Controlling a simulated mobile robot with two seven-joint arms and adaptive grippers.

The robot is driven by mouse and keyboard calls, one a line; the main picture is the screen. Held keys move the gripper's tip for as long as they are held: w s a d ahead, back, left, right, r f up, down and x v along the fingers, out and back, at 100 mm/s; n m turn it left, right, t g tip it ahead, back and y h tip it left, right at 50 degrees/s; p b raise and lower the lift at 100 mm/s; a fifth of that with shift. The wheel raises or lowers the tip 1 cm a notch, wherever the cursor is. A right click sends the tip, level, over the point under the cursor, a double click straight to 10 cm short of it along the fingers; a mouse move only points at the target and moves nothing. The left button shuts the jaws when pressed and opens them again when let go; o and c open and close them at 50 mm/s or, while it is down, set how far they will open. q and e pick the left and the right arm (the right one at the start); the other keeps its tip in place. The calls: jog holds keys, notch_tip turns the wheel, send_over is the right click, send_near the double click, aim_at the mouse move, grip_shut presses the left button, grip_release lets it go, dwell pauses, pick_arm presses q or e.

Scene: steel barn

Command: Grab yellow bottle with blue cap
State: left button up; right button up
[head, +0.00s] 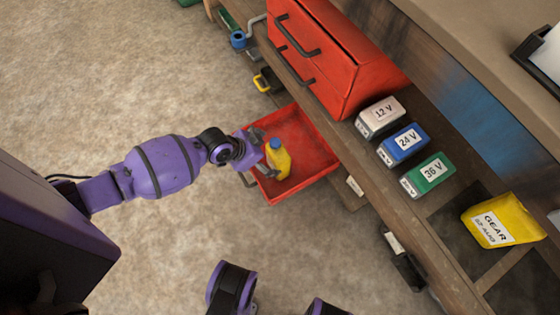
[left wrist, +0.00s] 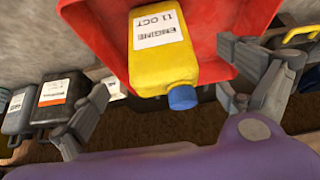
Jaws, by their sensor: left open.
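The yellow bottle (head: 281,161) with a blue cap (head: 275,143) is in an open red drawer (head: 313,142). In the left wrist view the bottle (left wrist: 160,65) shows a white label reading "ENGINE 11 OCT", and its blue cap (left wrist: 182,97) points toward my gripper. My left gripper (head: 255,156) is open at the drawer's left side, close to the bottle. In the left wrist view its fingers stand apart on either side of the bottle, with gaps. Whether a finger touches the drawer I cannot tell. My right gripper is not in view.
A red toolbox (head: 340,55) stands on the shelf above the drawer. White, blue (head: 403,144) and green (head: 428,175) battery boxes and a yellow GEAR container (head: 502,220) sit to its right. Several dark containers (left wrist: 55,105) show in the left wrist view. The floor at left is clear.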

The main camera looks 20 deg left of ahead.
aim_at(271, 155)
pick_arm(q)
jog(key=shift+w+d+f, duration=0.15)
jog(key=shift+w+f, duration=0.2)
jog(key=shift+f, duration=0.15)
jog(key=shift+b+x, duration=0.7)
jog(key=shift+x, duration=0.4)
jog(key=b+x, duration=0.2)
jog(key=x, duration=0.2)
jog(key=shift+w+d+f, duration=0.1)
jog(key=shift+d+f, duration=0.05)
jog(key=shift+f, duration=0.05)
jog(key=shift+w+r, duration=0.1)
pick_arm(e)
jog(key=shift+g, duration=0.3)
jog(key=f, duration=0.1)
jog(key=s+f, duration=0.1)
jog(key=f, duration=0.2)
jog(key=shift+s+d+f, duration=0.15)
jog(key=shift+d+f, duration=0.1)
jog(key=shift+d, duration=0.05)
pick_arm(q)
jog(key=shift+c, duration=0.5)
jog(key=c, duration=2)
jog(key=shift+c, duration=0.4)
jog(key=shift+r, duration=0.1)
